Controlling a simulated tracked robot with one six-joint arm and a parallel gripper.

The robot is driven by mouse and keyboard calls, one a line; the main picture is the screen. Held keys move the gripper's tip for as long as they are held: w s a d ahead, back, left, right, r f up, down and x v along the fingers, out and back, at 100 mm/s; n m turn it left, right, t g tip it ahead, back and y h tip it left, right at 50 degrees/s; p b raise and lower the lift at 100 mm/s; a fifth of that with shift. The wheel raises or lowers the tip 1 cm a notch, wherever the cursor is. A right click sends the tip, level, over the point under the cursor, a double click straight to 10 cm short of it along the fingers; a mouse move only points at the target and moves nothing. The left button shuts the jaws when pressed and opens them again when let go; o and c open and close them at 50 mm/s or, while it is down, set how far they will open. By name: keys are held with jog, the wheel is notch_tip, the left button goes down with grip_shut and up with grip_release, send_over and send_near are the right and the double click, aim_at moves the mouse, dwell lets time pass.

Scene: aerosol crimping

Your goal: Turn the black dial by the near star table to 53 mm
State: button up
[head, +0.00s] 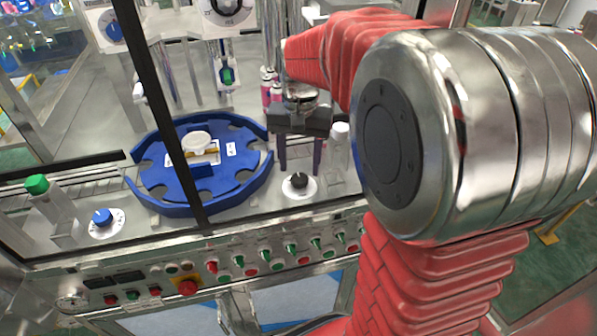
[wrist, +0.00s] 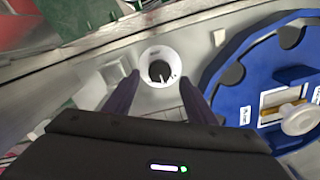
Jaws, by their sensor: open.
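The black dial (head: 299,183) sits on a round white scale plate on the metal deck, right of the blue star table (head: 146,190). In the wrist view the dial (wrist: 159,71) shows a white pointer mark; the scale figures are too small to read. My gripper (head: 299,168) is open above the dial, pointing down. In the wrist view its two dark fingers (wrist: 160,80) stand on either side of the dial, with a gap to the knob on both sides. The star table also shows at the right of the wrist view (wrist: 232,75).
A blue dial (head: 102,217) and a clear post with a green cap (head: 37,184) stand at the left. A clear post with a white cap (head: 340,132) stands close right of my gripper. A dark frame bar crosses the star table. Buttons (head: 187,288) line the front panel.

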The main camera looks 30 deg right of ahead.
aim_at(299, 177)
jog(key=shift+f, duration=1.7)
jog(key=shift+c, duration=0.5)
jog(key=c, duration=0.9)
jog(key=shift+a, duration=0.15)
jog(key=shift+c, duration=0.2)
